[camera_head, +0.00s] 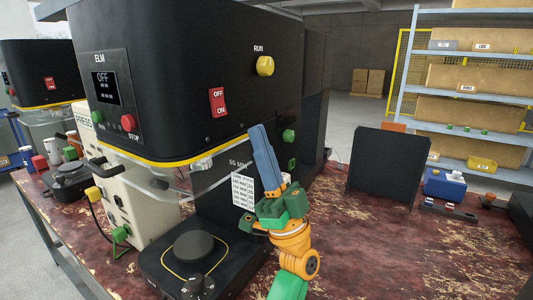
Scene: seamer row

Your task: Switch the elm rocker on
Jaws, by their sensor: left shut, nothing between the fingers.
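The elm rocker (217,102) is a red switch on the front of the black machine head marked ELM (170,60). It has OFF on its upper half and ON on its lower half. I cannot tell which half is pressed in. The machine's small display (104,88) reads OFF in its top line. My left gripper (258,132) has blue fingers pointing up, shut and empty. Its tips are below and to the right of the rocker in the picture, apart from it. My right gripper is not in view.
A yellow RUN knob (265,66) sits right of the rocker, and green and red buttons (128,122) sit left. A second machine (38,75) with its own red rocker stands at far left. A black panel (388,170) stands on the worn table (400,250), which has free room in front.

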